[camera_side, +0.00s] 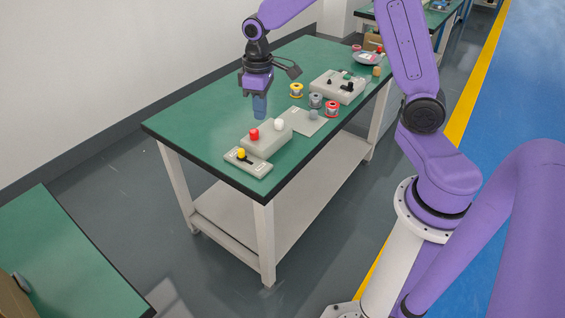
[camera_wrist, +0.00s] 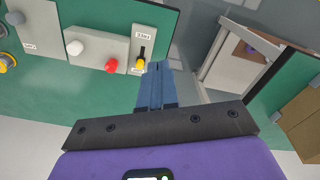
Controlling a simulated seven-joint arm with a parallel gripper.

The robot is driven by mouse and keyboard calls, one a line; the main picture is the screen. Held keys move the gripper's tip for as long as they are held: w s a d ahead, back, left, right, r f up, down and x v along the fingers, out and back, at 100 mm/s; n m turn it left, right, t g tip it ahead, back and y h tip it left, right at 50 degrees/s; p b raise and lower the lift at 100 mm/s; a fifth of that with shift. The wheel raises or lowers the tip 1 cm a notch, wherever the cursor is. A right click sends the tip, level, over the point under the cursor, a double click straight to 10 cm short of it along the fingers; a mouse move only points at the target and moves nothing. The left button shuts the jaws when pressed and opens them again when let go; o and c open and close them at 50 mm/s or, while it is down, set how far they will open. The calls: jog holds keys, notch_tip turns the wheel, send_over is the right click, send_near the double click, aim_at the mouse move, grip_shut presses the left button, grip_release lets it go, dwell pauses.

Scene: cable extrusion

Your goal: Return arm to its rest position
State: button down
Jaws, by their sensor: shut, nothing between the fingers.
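My gripper (camera_side: 260,106) hangs above the green workbench (camera_side: 190,118), pointing down, left of the control box. Its blue fingers are together with nothing between them. In the wrist view the closed fingers (camera_wrist: 155,68) reach up near the table's edge, beside a lever plate (camera_wrist: 141,52) with a yellow knob. A grey box (camera_side: 266,137) with a red button (camera_side: 254,134) and a white button (camera_side: 279,124) stands to the right of the fingers in the side view. The fingers look apart from it.
Yellow, grey and red spools (camera_side: 332,108) stand near a flat grey plate (camera_side: 304,122). A second control box (camera_side: 338,86) stands behind them. The left part of the bench is bare. Another green table (camera_side: 62,250) is at lower left, a wall behind.

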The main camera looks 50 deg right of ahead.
jog(key=s+a+r+n, duration=0.2)
jog(key=s+n, duration=0.2)
jog(key=s, duration=1)
jog(key=s+a+r+n, duration=0.2)
jog(key=s+a+n, duration=0.1)
jog(key=s, duration=1.1)
jog(key=shift+s+n, duration=0.2)
jog(key=shift+n, duration=0.2)
